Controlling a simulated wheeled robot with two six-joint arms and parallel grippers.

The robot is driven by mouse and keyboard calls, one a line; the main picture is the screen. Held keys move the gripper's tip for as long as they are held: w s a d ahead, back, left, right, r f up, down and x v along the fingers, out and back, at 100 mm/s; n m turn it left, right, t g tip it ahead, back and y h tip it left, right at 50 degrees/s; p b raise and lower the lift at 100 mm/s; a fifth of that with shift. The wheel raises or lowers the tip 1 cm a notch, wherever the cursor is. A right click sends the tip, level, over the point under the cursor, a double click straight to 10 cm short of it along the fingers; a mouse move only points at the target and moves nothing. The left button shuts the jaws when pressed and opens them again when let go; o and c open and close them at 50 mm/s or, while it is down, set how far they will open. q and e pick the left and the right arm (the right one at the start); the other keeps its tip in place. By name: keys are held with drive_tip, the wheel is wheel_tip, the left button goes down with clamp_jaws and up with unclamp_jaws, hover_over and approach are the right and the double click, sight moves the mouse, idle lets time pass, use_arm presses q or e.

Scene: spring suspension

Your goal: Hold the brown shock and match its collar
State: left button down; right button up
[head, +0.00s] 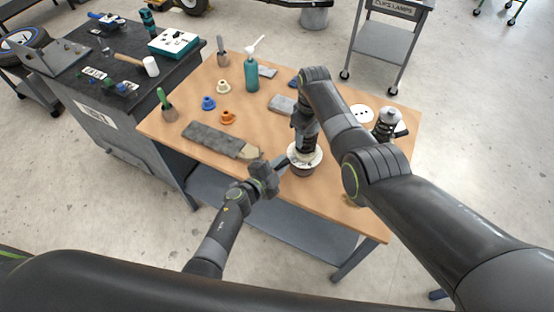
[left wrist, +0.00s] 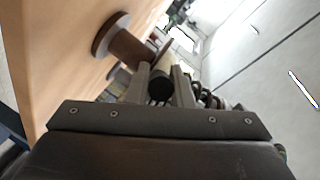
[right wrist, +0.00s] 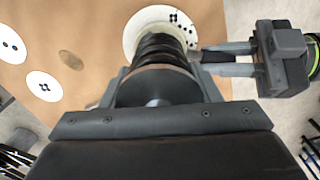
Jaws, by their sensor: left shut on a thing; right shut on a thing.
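A dark coiled shock (head: 310,145) stands upright on a round stand with a white top (head: 293,158). In the right wrist view the black coils (right wrist: 158,48) rise above the white disc (right wrist: 135,35). My right gripper (head: 304,122) comes from above and is shut on the shock's upper end. My left gripper (head: 279,170) is low beside the stand, its fingers (right wrist: 228,62) pointing at the shock's lower coils. It is shut on a dark round-ended piece (left wrist: 160,86), perhaps a tool handle. The collar cannot be made out clearly.
A second shock (head: 387,122) stands at the table's right. Cream (head: 223,87), blue (head: 208,103) and orange (head: 227,117) pieces lie at left, near a grey mat (head: 210,138), teal bottle (head: 252,77) and green-handled tool (head: 164,99). The table's front edge is close to my left arm.

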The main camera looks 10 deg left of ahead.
use_arm(q)
drive_tip(key=shift+s+d+n+t+y, duration=0.25)
drive_tip(key=shift+n+y, duration=0.15)
drive_tip(key=shift+y, duration=0.1)
drive_tip(key=shift+s+d+n+t+y, duration=0.25)
drive_tip(key=shift+n+y, duration=0.15)
drive_tip(key=shift+y, duration=0.1)
drive_tip(key=c, duration=1.3)
unclamp_jaws()
drive_tip(key=shift+w, duration=0.1)
drive_tip(key=shift+a, duration=0.1)
drive_tip(key=v, duration=0.7)
drive_tip(key=shift+s, duration=0.25)
drive_tip(key=shift+r, duration=0.1)
